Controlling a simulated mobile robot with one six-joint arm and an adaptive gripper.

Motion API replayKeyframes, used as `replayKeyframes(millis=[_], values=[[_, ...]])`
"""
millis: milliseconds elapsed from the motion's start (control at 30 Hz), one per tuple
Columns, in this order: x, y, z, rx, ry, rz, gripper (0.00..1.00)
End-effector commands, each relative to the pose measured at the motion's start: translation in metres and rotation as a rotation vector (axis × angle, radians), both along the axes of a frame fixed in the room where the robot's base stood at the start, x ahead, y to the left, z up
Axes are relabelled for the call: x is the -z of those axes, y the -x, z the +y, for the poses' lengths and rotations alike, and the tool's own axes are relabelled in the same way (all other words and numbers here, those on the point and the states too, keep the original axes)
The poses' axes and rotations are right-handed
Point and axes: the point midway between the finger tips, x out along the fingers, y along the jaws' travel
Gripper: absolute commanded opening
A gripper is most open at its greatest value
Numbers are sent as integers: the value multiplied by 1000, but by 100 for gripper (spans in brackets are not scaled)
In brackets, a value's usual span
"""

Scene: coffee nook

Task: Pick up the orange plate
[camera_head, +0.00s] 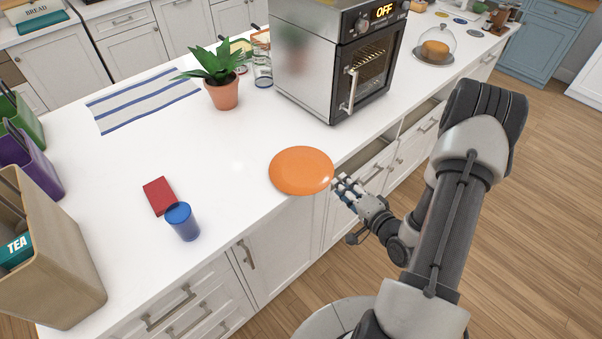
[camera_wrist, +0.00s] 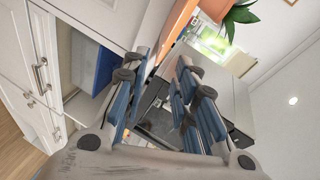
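The orange plate (camera_head: 301,170) lies on the white counter at its front edge, below the oven. My gripper (camera_head: 341,185) is at the plate's right rim, by the counter edge. In the wrist view, the fingers of my gripper (camera_wrist: 163,58) are spread apart with a gap between them. A strip of the orange plate (camera_wrist: 179,25) shows beyond the fingertips and runs down toward the gap. I cannot tell whether the fingers touch the rim.
A steel oven (camera_head: 310,65) stands behind the plate, with a potted plant (camera_head: 223,92) to its left. A red box (camera_head: 159,196) and blue cup (camera_head: 182,222) stand left. Drawers (camera_head: 372,167) under the counter edge stand open near my gripper.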

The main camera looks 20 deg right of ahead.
Motion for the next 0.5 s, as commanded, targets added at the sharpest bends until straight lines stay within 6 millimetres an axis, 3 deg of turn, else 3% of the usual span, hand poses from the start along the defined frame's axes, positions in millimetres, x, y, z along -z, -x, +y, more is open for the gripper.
replayKeyframes(millis=[267,500], values=[[7,-23,2,-1,1,-1,26],[18,-56,4,-3,2,-1,26]])
